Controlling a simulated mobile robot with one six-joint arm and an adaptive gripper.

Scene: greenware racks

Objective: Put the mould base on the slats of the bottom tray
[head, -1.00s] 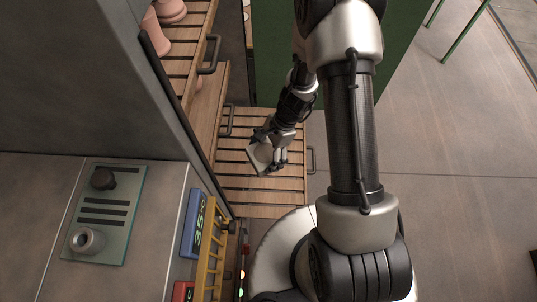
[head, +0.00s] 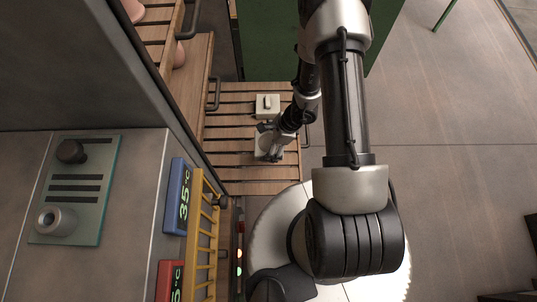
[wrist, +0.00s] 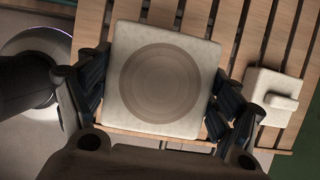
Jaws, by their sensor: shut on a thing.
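The mould base is a pale square block with a round, stepped recess in its face. It fills the middle of the wrist view (wrist: 133,38) and partly shows in the head view (head: 261,152), over the bottom tray. My gripper (wrist: 160,98) is shut on two opposite sides of it; in the head view my gripper (head: 272,143) partly covers it. The bottom tray (head: 235,172) has wooden slats with dark gaps. The base looks about level over the slats. I cannot tell whether it touches them.
A smaller-looking pale block with a raised knob (head: 267,106) sits on the tray's slats beside the base; the wrist view also shows it (wrist: 272,98). Higher trays with handles (head: 191,75) are at left. A green panel (head: 252,40) stands behind. The tray's front slats are bare.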

